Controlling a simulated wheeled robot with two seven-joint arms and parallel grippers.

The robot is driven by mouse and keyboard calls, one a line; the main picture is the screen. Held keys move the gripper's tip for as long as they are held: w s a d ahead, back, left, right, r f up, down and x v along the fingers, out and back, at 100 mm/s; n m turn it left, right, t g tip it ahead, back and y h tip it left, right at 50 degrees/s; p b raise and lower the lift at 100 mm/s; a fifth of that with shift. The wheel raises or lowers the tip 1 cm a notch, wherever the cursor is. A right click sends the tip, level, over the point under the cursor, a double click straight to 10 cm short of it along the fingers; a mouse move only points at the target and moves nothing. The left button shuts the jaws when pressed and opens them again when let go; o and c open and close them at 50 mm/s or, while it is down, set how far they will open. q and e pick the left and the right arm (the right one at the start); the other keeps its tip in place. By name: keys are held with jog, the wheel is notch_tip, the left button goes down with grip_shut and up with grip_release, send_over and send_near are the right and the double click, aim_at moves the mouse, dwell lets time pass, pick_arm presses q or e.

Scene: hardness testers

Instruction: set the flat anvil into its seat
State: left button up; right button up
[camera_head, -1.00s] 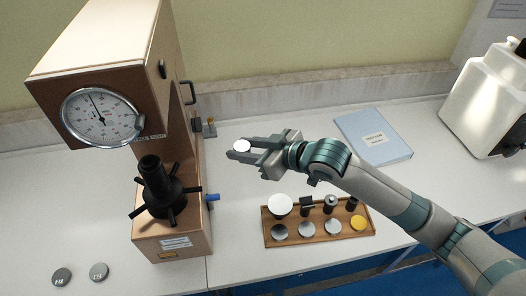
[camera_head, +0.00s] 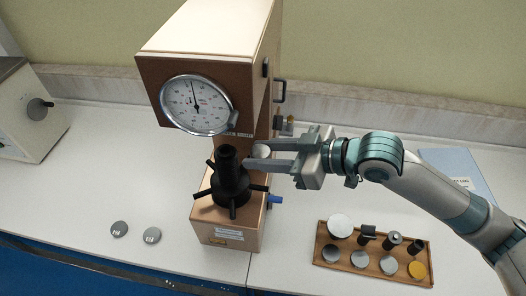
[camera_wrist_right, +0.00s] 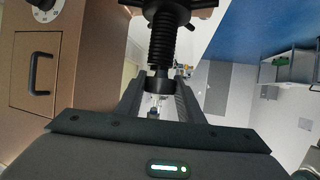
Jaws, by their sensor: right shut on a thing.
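In the right wrist view the threaded screw (camera_wrist_right: 163,42) shows beyond and between the fingers (camera_wrist_right: 158,102). My left gripper is not in view.
A dial gauge (camera_head: 197,105) overhangs the column. A wooden tray (camera_head: 322,250) with several discs and small dark parts lies at the front right. Two grey discs (camera_head: 119,229) (camera_head: 152,235) lie on the bench left of the tester. A blue-grey folder (camera_head: 455,165) lies behind my arm.

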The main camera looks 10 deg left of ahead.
aim_at(226, 147)
jog(key=shift+w+a, duration=0.1)
jog(key=shift+a, duration=0.05)
jog(key=shift+w+a+f, duration=0.1)
jog(key=shift+w+a, duration=0.3)
jog(key=shift+a, duration=1)
jog(key=shift+w+a+r, duration=0.1)
jog(key=shift+w+a, duration=0.35)
jog(key=shift+a, duration=0.95)
jog(key=shift+w+a+f, duration=0.1)
jog(key=shift+w+a, duration=0.3)
jog(key=shift+a, duration=1)
jog(key=shift+d+p, duration=0.1)
jog(key=shift+p, duration=0.2)
jog(key=shift+f, duration=0.7)
jog(key=o, duration=1.1)
